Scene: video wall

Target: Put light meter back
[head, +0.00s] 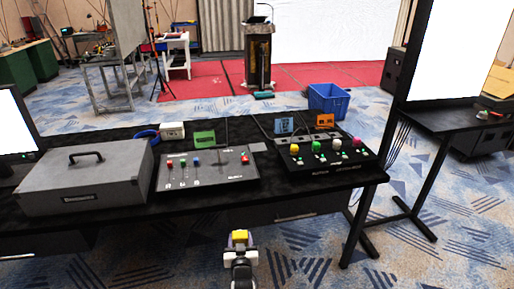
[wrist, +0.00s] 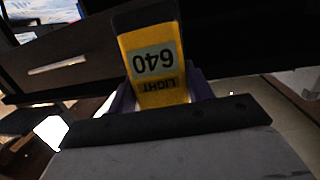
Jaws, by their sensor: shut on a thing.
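The light meter (wrist: 155,60) is a yellow and dark device with a pale label reading "640" and "LIGHT", upside down in the wrist view. It also shows as a small yellow block (head: 240,236) in the head view. My gripper (head: 240,245) is shut on it, in front of the black desk's front edge and below the desktop. The gripper's fingers (wrist: 200,85) show on both sides of the meter in the wrist view. The meter's lower end is hidden by the gripper.
On the black desk (head: 200,208) stand a grey case (head: 85,180), a control panel (head: 205,172), a second panel with coloured knobs (head: 325,150), a white box (head: 172,130) and small coloured cards. A blue bin (head: 328,100) stands behind. The desk's front strip is clear.

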